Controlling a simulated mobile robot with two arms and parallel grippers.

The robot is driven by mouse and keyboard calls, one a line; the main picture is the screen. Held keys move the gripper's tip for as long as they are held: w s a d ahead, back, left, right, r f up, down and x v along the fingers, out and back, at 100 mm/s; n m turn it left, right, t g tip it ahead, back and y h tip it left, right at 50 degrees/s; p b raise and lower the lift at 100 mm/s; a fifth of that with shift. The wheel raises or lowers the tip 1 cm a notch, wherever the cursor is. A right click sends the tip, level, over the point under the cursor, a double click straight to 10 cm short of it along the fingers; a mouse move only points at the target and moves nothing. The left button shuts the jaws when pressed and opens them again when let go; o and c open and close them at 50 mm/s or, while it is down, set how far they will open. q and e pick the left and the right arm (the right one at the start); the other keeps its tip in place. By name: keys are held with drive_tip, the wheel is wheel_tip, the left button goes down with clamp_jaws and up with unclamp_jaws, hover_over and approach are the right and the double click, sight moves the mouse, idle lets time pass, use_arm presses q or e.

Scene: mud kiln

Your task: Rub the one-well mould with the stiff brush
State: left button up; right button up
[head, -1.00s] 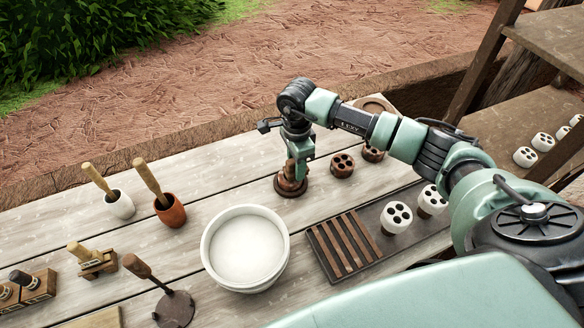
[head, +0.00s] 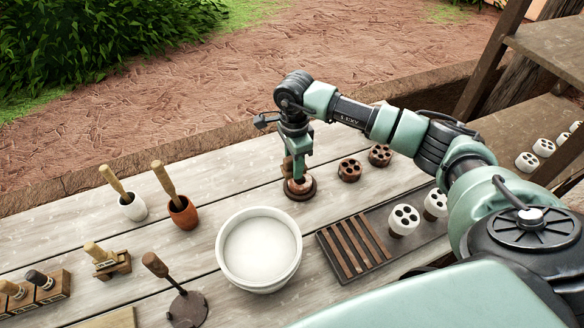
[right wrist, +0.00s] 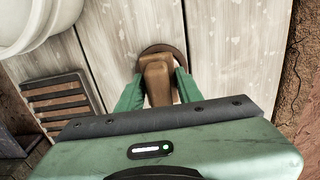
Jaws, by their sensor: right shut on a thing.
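The one-well mould (head: 301,191) is a round brown piece on the plank table, right of the white bowl. Its rim also shows in the right wrist view (right wrist: 166,49). My right gripper (head: 297,165) points down over the mould and is shut on the stiff brush. In the right wrist view, the brush's brown wooden grip (right wrist: 157,80) sits between the green fingers. The brush's lower end is over the mould and its bristles are hidden, so I cannot tell whether they touch. My left gripper is not in view.
A white bowl of pale liquid (head: 259,250) and a dark tray with a slatted rack (head: 353,245) stand in front. Two brown several-holed moulds (head: 349,170) (head: 380,155) stand close on the right. Two pots (head: 133,207) (head: 183,213) hold wooden-handled tools at left.

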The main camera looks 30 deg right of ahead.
drive_tip(key=shift+a+r+p, duration=0.1)
drive_tip(key=shift+r+p, duration=0.7)
drive_tip(key=shift+r, duration=1.1)
drive_tip(key=shift+w+f, duration=0.1)
